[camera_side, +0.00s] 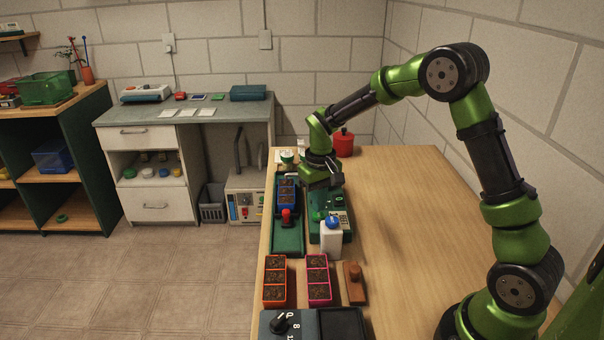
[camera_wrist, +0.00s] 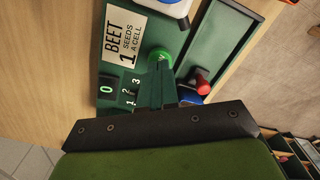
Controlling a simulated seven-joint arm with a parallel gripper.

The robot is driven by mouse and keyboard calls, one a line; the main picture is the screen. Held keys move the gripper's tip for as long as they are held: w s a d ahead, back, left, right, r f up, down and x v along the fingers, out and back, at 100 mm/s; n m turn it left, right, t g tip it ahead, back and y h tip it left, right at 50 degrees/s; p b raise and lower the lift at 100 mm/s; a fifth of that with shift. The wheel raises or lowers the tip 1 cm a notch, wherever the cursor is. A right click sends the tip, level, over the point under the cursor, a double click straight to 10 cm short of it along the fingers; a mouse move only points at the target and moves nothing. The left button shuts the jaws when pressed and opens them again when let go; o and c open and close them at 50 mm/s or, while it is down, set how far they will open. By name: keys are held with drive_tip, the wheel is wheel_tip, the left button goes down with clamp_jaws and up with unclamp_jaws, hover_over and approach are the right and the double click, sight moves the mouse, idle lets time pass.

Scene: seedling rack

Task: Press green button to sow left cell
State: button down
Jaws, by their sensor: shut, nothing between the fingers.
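The green button (camera_wrist: 160,57) is on the green sowing machine (camera_side: 342,228), beside a card (camera_wrist: 126,36) reading "BEET 1 SEEDS A CELL". A display (camera_wrist: 107,88) on the machine shows 0, near the numbers 1, 2 and 3. My gripper (camera_wrist: 157,68) is shut and empty. Its fingertips are at the button's near edge and cover part of it; I cannot tell whether they touch. In the side view my gripper (camera_side: 331,186) is low over the machine's far end. The blue cell tray (camera_side: 288,194) sits in the green slide beside the machine; its cells hold dark soil.
A red knob (camera_side: 287,217) stands on the green slide (camera_side: 288,240). An orange tray (camera_side: 275,280), a pink tray (camera_side: 318,279) and a wooden block (camera_side: 354,284) lie nearer. The bench's right side is clear.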

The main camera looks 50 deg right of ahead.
sight(319, 215)
drive_tip(key=shift+f, duration=0.25)
drive_tip(key=shift+f, duration=0.65)
wheel_tip(319, 215, up, 8)
drive_tip(key=shift+f, duration=0.2)
idle(0.5)
drive_tip(key=shift+s+f, duration=0.15)
drive_tip(key=shift+f, duration=0.2)
drive_tip(key=s+a+r+t+y, duration=0.1)
drive_tip(key=s+a+r+t, duration=0.2)
drive_tip(key=s+r, duration=0.3)
drive_tip(key=s+a+r+m+t+y, duration=0.1)
drive_tip(key=s+a+r+t, duration=0.3)
drive_tip(key=s, duration=1)
wheel_tip(319, 215, up, 2)
drive_tip(key=shift+s+a+r, duration=0.15)
drive_tip(key=shift+a, duration=0.85)
